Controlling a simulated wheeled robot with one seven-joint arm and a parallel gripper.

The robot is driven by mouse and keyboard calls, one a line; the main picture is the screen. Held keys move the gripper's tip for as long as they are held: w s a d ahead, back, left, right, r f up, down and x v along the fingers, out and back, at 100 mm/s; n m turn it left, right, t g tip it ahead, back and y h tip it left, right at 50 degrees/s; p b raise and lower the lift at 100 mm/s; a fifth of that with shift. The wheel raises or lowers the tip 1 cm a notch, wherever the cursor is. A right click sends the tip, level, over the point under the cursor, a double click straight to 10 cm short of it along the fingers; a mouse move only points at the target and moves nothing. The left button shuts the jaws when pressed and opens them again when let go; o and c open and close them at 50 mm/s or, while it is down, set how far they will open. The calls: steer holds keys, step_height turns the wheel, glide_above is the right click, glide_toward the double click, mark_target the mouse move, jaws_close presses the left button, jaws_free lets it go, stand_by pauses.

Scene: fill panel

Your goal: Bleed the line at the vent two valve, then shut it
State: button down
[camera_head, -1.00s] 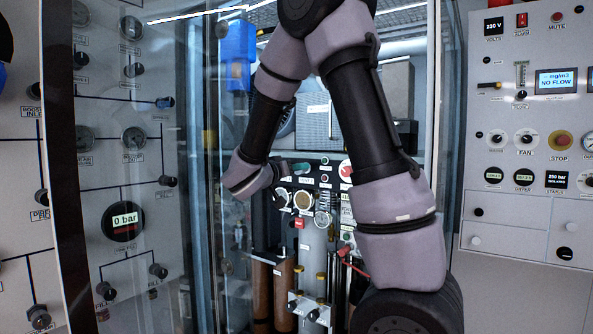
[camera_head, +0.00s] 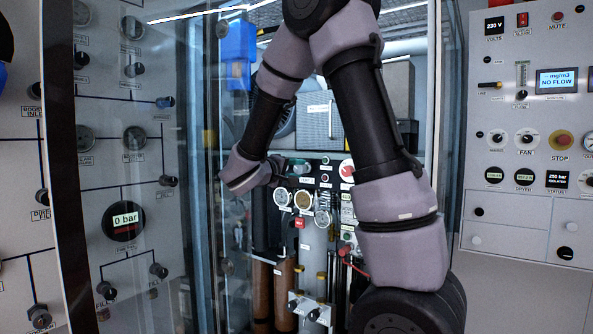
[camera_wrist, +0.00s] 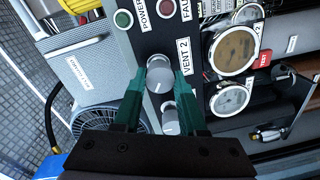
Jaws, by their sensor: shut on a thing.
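In the wrist view the vent two valve is a grey round knob (camera_wrist: 159,74) with a pale marker line, beside the "VENT 2" label (camera_wrist: 184,57) on a black panel. My gripper (camera_wrist: 160,80) has its teal fingers on either side of this knob and is shut on it. A second grey knob (camera_wrist: 170,119) sits lower, between the fingers and nearer the palm. In the head view my arm reaches to the panel (camera_head: 313,184) inside the cabinet, and the valve cannot be made out there.
Round gauges (camera_wrist: 235,49) and a red tag (camera_wrist: 264,60) lie right of the knob. A green "POWER" light (camera_wrist: 123,18) and a red light (camera_wrist: 166,6) are above it. A fan grille (camera_wrist: 95,120) is at left. In the head view a dial (camera_head: 125,219) reads 0 bar.

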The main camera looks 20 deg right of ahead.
steer(key=n, duration=0.9)
steer(key=shift+n+g, duration=0.3)
steer(key=n, duration=0.4)
steer(key=shift+f+h, duration=0.1)
steer(key=shift+h, duration=0.2)
steer(key=n, duration=0.4)
steer(key=shift+n, duration=0.4)
steer(key=n, duration=0.9)
steer(key=shift+s+f+h, duration=0.1)
steer(key=shift+h, duration=0.2)
steer(key=n, duration=0.4)
steer(key=shift+n, duration=0.4)
steer(key=shift+s+n, duration=0.1)
steer(key=shift+n, duration=2.1)
